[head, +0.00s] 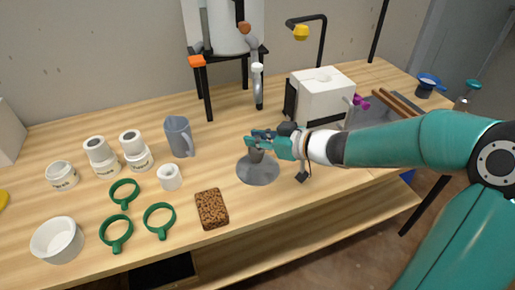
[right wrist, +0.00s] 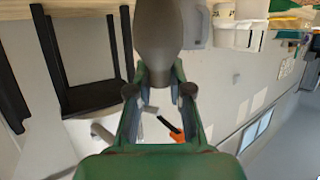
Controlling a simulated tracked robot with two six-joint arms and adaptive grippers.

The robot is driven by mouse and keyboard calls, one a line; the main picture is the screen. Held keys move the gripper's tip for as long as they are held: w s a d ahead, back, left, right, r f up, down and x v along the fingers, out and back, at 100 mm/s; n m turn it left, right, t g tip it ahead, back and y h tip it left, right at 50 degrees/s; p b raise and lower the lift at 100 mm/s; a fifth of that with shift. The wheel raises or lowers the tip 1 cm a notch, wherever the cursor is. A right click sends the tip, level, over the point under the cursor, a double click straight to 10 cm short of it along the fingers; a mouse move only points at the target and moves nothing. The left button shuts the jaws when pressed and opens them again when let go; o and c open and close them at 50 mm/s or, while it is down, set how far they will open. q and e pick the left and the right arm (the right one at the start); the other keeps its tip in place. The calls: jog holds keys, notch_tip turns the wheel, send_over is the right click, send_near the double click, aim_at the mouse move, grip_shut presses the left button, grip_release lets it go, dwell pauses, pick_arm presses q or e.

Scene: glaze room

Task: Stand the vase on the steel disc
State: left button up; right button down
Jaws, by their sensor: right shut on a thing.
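The vase is a dark grey, rounded body that fills the top middle of the right wrist view (right wrist: 158,32). My right gripper (head: 262,141) is shut on it, with a finger on each side of its narrow end. In the head view the vase (head: 256,156) shows only as a small grey piece below the fingers, mostly hidden by them. It is over the grey steel disc (head: 258,175), which lies flat on the table. I cannot tell whether the vase touches the disc. My left gripper is not in view.
A brown speckled sponge (head: 212,209) lies front left of the disc. A grey-blue jug (head: 179,137), a small white cup (head: 169,177), green rings (head: 160,220) and lidded jars stand further left. A white box-shaped device (head: 322,95) and a black stand (head: 227,62) are behind.

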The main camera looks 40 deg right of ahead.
notch_tip(320, 180, down, 3)
jog(key=shift+f+b, duration=0.1)
jog(key=shift+b, duration=0.35)
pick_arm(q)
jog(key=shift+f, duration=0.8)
pick_arm(e)
jog(key=c, duration=1)
grip_release()
jog(key=shift+c, duration=0.2)
jog(key=shift+s+d, duration=0.1)
pick_arm(q)
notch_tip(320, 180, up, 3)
jog(key=p, duration=0.3)
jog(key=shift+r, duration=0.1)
pick_arm(e)
jog(key=v, duration=1.2)
